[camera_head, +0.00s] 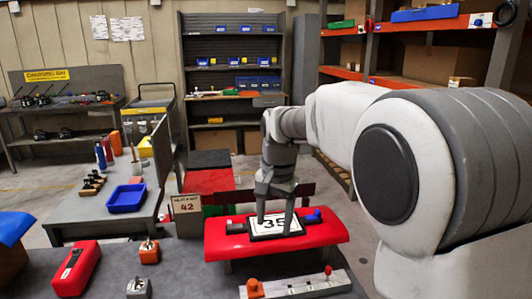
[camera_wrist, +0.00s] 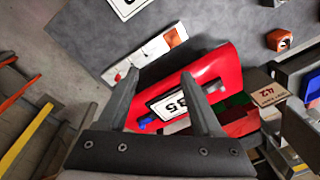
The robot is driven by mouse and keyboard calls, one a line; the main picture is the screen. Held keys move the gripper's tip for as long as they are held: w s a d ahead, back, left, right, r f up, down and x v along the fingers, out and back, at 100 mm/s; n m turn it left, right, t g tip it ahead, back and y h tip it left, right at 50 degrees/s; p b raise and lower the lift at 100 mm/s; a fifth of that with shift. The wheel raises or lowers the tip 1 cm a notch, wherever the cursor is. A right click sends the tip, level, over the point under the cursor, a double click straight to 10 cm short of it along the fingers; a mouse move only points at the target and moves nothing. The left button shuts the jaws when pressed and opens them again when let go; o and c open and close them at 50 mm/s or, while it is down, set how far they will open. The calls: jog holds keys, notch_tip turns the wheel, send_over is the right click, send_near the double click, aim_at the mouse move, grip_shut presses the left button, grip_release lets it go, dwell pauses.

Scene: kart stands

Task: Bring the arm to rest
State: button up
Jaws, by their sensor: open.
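My gripper (camera_head: 276,212) is above a red stand (camera_head: 222,245) at the middle of the head view, fingers pointing down. Its two fingers are spread apart in the wrist view (camera_wrist: 166,90), with nothing held between them. A white number plate (camera_head: 270,226), reading 35 as far as I can tell, lies on the red stand below the fingers. The plate also shows between the fingers in the wrist view (camera_wrist: 170,104). I cannot tell whether the fingertips touch the plate. My arm reaches in from the right.
A grey strip (camera_head: 300,286) with an orange block and red knob lies in front of the stand. A red box (camera_head: 77,269) and small orange-topped pieces (camera_head: 149,252) are at left. A blue tray (camera_head: 126,198) rests on the left bench. A card marked 42 (camera_head: 186,205) stands behind.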

jog(key=s+d+r+n+t, duration=0.1)
jog(key=s+d+r, duration=0.25)
jog(key=s, duration=0.25)
jog(key=s+d+r+n+t, duration=0.1)
jog(key=s+d+r, duration=0.1)
jog(key=s+d, duration=0.25)
jog(key=s+d+f+n+t, duration=0.1)
jog(key=s+d, duration=0.1)
jog(key=s, duration=0.5)
jog(key=s+d+f+n+t, duration=0.1)
jog(key=s+d+f+n, duration=0.1)
jog(key=s, duration=0.5)
jog(key=shift+s+d+h, duration=0.2)
jog(key=shift+d+h, duration=0.1)
jog(key=shift+d, duration=0.05)
